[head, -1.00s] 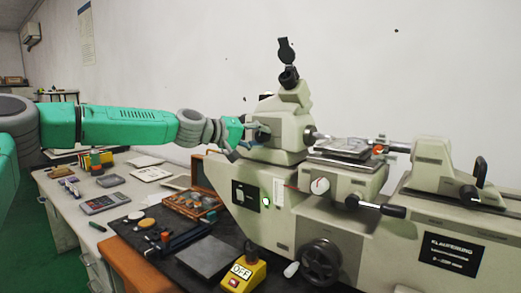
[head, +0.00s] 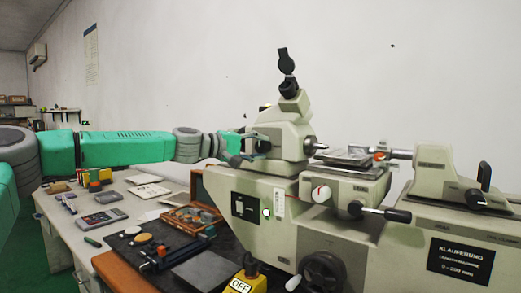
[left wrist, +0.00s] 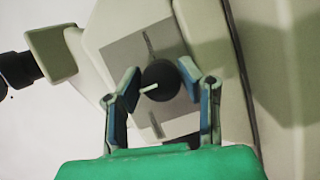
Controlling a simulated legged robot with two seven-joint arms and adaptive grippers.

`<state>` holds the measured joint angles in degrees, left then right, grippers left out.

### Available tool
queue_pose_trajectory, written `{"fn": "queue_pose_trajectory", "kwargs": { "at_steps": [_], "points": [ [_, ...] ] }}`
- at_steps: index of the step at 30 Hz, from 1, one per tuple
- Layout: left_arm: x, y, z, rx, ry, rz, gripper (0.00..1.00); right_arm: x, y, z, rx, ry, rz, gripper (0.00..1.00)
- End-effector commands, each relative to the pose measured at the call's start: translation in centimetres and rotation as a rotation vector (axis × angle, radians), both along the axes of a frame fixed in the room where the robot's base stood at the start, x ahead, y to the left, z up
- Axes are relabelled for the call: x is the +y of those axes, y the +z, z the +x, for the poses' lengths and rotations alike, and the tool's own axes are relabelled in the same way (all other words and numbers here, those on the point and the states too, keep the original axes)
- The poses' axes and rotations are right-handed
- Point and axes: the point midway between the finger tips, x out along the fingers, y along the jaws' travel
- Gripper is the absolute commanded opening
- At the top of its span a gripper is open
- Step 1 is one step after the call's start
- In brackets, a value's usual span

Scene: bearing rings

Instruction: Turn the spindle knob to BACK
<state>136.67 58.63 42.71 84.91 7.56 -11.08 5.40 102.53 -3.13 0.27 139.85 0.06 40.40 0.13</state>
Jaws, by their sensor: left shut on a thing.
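The spindle knob (left wrist: 162,78) is a round black knob with a white pointer line, on a grey plate (left wrist: 135,50) of the beige measuring machine (head: 280,140). In the left wrist view its white line points left and slightly down. My left gripper (left wrist: 163,84) has one finger on each side of the knob and is shut on it. In the head view my left gripper (head: 243,145) is at the left side of the machine's head, and the knob is hard to make out there. Any label for BACK is not readable. My right gripper is not in view.
A wooden box (head: 190,218), a calculator (head: 102,218) and small tools lie on the bench left of the machine. A yellow switch box (head: 243,284) marked OFF stands in front. An eyepiece (head: 288,85) rises above the head. A handwheel (head: 322,272) is at the lower front.

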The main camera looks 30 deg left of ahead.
Motion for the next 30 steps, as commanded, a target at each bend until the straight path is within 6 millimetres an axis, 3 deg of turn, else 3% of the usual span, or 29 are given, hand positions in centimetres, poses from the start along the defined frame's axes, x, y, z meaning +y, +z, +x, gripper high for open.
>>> {"fn": "queue_pose_trajectory", "kwargs": {
  "at_steps": [2, 3, 5, 23, 30],
  "points": [
    [0.1, -0.9, 0.0, 0.014, 0.000, 0.001, 0.03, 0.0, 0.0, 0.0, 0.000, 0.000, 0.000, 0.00],
    [0.1, -0.9, 0.0, 0.014, 0.000, 0.001, 0.35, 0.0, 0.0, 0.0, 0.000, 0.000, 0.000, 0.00],
    [0.1, -0.9, 0.0, 0.014, 0.000, 0.001, 0.52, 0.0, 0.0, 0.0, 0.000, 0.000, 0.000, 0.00],
    [-0.2, 0.1, -0.2, 0.000, 0.000, 0.003, 0.52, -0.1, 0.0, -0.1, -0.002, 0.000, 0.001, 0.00],
    [1.1, 0.4, -2.3, -0.002, 0.002, 0.001, 0.52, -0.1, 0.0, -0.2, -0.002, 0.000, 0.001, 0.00]
  ]
}}
